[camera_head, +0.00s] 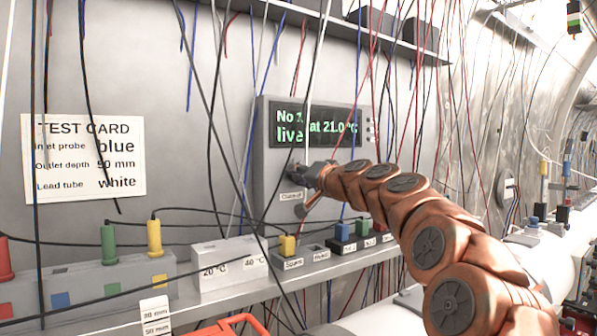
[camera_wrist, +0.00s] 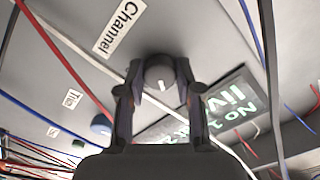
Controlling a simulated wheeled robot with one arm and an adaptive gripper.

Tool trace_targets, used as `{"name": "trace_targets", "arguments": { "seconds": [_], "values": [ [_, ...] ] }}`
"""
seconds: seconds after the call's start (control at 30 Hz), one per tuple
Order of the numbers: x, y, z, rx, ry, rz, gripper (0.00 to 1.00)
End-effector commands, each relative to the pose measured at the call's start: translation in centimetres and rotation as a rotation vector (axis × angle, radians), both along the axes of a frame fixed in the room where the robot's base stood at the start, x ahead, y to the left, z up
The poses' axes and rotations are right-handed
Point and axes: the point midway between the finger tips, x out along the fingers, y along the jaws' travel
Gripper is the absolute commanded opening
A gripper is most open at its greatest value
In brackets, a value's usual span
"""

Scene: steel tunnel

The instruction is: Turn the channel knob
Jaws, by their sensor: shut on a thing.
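The channel knob (camera_wrist: 158,70) is a round grey knob with a white pointer mark, on the front of a grey instrument box (camera_head: 266,125). My gripper (camera_wrist: 161,88) is shut on the knob, one finger on each side. In the head view my gripper (camera_head: 303,175) reaches the box from the right, and the knob is mostly hidden by it. A "Channel" label (camera_head: 291,196) sits just below the knob; it also shows in the wrist view (camera_wrist: 119,28). The display (camera_head: 318,127) reads "No 1 live at 21.0 °C", partly crossed by wires.
Many thin hanging wires cross the space before the box. A shelf below holds a white block (camera_head: 228,262) marked 20 °C and 40 °C, and several coloured plugs. A test card (camera_head: 88,157) is on the left wall. A blue knob (camera_wrist: 101,124) shows in the wrist view.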

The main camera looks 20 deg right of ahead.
Motion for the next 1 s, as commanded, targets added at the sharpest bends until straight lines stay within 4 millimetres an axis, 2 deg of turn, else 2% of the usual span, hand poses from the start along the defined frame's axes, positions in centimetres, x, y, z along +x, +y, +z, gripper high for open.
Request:
{"name": "trace_targets", "arguments": {
  "seconds": [0.3,0.73,0.77,1.0],
  "values": [
    [-0.01,0.09,0.06,0.087,0.017,0.001,0.00],
    [0.01,0.05,-0.02,0.096,0.019,0.001,0.00],
    [0.01,0.05,-0.02,0.096,0.019,0.001,0.37],
    [0.00,0.03,-0.01,0.095,0.019,0.001,0.60]
  ]
}}
